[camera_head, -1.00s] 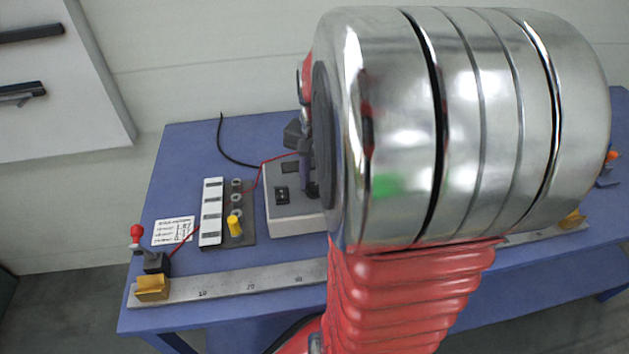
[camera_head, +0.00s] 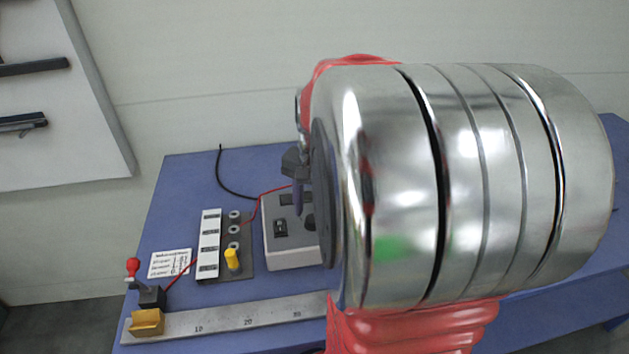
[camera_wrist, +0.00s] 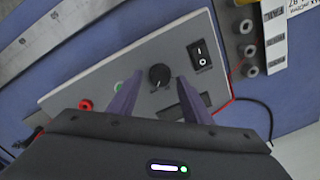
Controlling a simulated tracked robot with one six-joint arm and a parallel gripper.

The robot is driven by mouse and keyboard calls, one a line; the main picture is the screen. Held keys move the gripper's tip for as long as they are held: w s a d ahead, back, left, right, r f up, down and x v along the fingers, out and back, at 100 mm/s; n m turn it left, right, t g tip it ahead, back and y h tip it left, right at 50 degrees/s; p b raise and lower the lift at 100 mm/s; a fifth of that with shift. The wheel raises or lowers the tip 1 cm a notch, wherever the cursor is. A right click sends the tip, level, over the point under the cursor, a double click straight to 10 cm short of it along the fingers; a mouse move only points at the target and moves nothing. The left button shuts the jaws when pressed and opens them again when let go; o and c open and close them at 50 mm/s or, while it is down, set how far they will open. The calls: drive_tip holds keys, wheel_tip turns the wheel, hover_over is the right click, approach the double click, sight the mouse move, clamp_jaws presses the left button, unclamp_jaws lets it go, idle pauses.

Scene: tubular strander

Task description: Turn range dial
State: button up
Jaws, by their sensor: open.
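The range dial appears to be the round black knob (camera_wrist: 160,76) with a pointer mark, on the grey face of the instrument box (camera_wrist: 90,83). My gripper (camera_wrist: 159,79) is open. Its two purple fingers stand on either side of the knob in the wrist view, with gaps between fingers and knob. I cannot tell their height above the panel. In the head view the box (camera_head: 292,258) sits on the blue bench, its right part hidden by my arm. My gripper (camera_head: 298,196) shows there only in part, over the box.
The panel has a black rocker switch (camera_wrist: 202,54), a red terminal (camera_wrist: 86,105) and a green one partly behind a finger. A terminal block with a yellow plug (camera_head: 232,260) stands left of the box. A steel ruler bar (camera_head: 225,318) runs along the front. A red wire reaches the box.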

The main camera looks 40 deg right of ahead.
wheel_tip(320, 180, up, 12)
drive_tip(key=shift+s+r, duration=0.2)
drive_tip(key=shift+s, duration=0.1)
drive_tip(key=shift+d, duration=0.1)
idle(0.6)
